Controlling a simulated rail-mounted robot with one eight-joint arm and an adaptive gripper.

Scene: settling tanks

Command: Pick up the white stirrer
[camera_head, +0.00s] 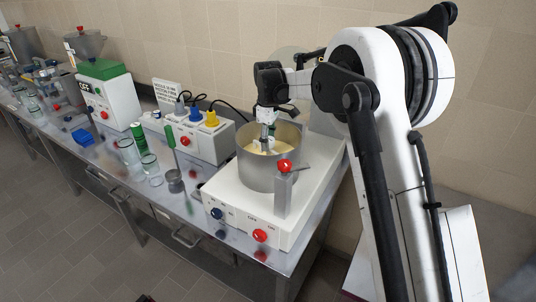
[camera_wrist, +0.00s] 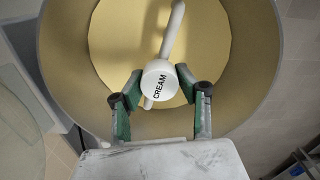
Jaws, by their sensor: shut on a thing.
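In the head view my gripper (camera_head: 267,114) reaches down into the pot's opening. The stirrer's lower end is hard to make out there.
The pot (camera_wrist: 245,95) stands on a white machine (camera_head: 240,205) with red and blue knobs. A red-knobbed lever post (camera_head: 284,185) stands at its front. A socket box (camera_head: 195,140), glass beakers (camera_head: 150,168) and a green-handled ladle (camera_head: 172,160) are left on the metal bench.

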